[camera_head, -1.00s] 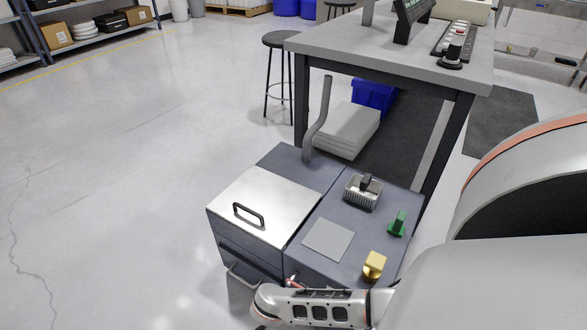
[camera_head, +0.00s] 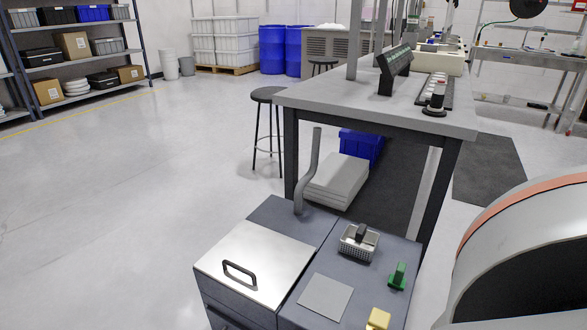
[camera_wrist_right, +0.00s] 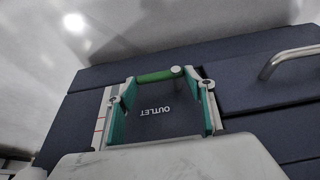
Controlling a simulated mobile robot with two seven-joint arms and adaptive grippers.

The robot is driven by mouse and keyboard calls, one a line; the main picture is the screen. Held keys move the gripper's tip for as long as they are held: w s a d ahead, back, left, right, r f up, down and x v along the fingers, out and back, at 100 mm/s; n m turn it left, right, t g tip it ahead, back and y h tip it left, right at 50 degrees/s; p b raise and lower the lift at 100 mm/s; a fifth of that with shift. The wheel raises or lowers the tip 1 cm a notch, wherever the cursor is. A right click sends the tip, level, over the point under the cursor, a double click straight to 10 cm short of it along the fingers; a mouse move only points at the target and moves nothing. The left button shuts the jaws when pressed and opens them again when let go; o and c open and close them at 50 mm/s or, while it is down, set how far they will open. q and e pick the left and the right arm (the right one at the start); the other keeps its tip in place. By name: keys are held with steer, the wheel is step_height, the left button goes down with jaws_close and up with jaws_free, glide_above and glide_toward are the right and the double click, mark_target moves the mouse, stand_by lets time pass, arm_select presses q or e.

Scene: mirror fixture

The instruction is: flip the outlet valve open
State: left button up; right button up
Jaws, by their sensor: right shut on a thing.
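The outlet valve's green handle (camera_wrist_right: 155,76) shows in the right wrist view, on the dark blue-grey front panel beside the upside-down word OUTLET (camera_wrist_right: 156,111). My right gripper (camera_wrist_right: 160,82) has its teal fingers on either side of this handle and is shut on it. The handle's mount and exact angle are hard to make out. In the head view the grey cabinet (camera_head: 316,238) stands low in the middle, and its outlet side is out of frame. My left gripper is in neither current view.
A metal bar handle (camera_wrist_right: 290,60) is right of the outlet. A workbench (camera_head: 380,108) stands behind; floor at left is clear.

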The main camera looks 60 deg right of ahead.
arm_select(q)
steer(key=shift+w+r, duration=0.1)
steer(key=shift+r, duration=0.05)
arm_select(e)
steer(key=shift+w+r, duration=0.1)
arm_select(q)
steer(key=shift+s+d+f+n+b, duration=0.15)
steer(key=shift+d+n+b, duration=0.2)
steer(key=shift+n+b, duration=0.2)
steer(key=shift+s+d+f+n+b, duration=0.15)
steer(key=shift+d+n+b, duration=0.2)
steer(key=shift+n, duration=0.3)
arm_select(e)
steer(key=g, duration=0.2)
steer(key=w+n+g, duration=0.1)
steer(key=g, duration=0.3)
steer(key=shift+w+a+r+h, duration=0.15)
steer(key=shift+w+r+h, duration=0.05)
steer(key=shift+r+h, duration=0.15)
steer(key=shift+n+g, duration=0.3)
arm_select(q)
steer(key=shift+d+r, duration=0.1)
steer(key=shift+r, duration=0.05)
